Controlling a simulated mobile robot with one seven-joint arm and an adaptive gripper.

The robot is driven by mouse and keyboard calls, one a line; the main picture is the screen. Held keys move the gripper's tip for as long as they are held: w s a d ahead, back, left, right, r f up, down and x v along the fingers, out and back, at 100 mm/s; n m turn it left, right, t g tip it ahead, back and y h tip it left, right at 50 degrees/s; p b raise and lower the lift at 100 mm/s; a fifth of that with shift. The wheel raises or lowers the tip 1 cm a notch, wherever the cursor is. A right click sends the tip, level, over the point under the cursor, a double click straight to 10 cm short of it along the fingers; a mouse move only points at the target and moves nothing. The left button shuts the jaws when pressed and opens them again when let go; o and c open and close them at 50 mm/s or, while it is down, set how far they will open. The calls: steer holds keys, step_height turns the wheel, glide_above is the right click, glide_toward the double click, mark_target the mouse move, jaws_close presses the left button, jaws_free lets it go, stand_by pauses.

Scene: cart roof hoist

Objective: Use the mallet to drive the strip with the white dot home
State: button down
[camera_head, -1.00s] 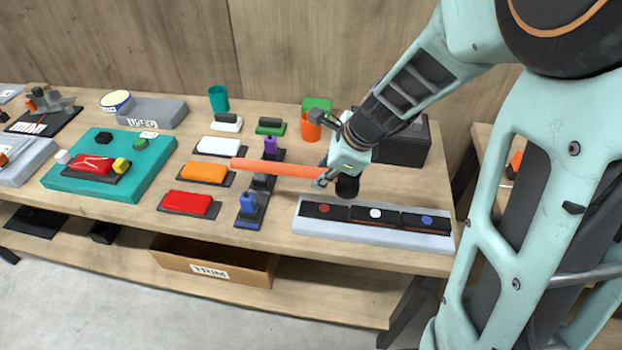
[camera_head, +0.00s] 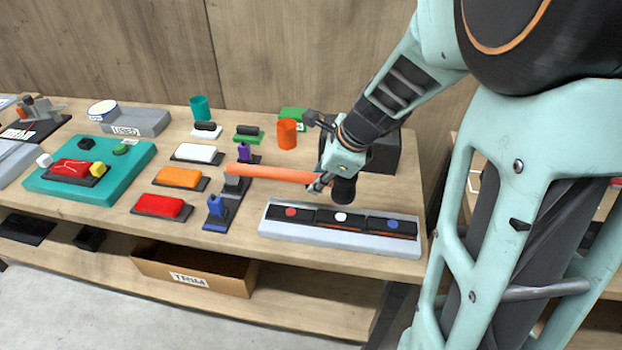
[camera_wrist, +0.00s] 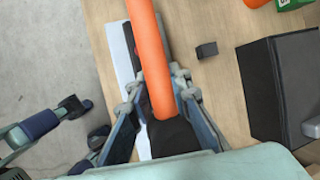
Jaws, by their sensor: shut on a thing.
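My gripper (camera_head: 319,183) is shut on the orange handle of the mallet (camera_head: 270,172), close to its black head (camera_head: 343,191). The handle points left, and the head appears just behind and above the strip with the white dot (camera_head: 341,217); contact cannot be told. That black strip is the middle one on a pale grey rail (camera_head: 330,240), between the red-dot strip (camera_head: 291,213) and the blue-dot strip (camera_head: 393,224). In the wrist view the mallet handle (camera_wrist: 148,50) runs up between my fingers, covering part of the rail (camera_wrist: 122,60).
A dark box (camera_head: 385,155) stands behind my gripper. Red (camera_head: 161,206), orange (camera_head: 180,177) and white (camera_head: 198,153) blocks lie farther left. A small dark block (camera_wrist: 207,49) lies near the box.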

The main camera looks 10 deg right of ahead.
steer(key=shift+f, duration=0.1)
steer(key=b, duration=0.6)
glide_above(317, 213)
step_height(317, 213, down, 6)
steer(key=shift+r, duration=0.25)
steer(key=shift+f, duration=0.25)
steer(key=shift+f+b, duration=0.55)
steer(key=shift+f, duration=0.2)
step_height(317, 213, up, 7)
steer(key=p, duration=0.7)
steer(key=shift+r, duration=0.15)
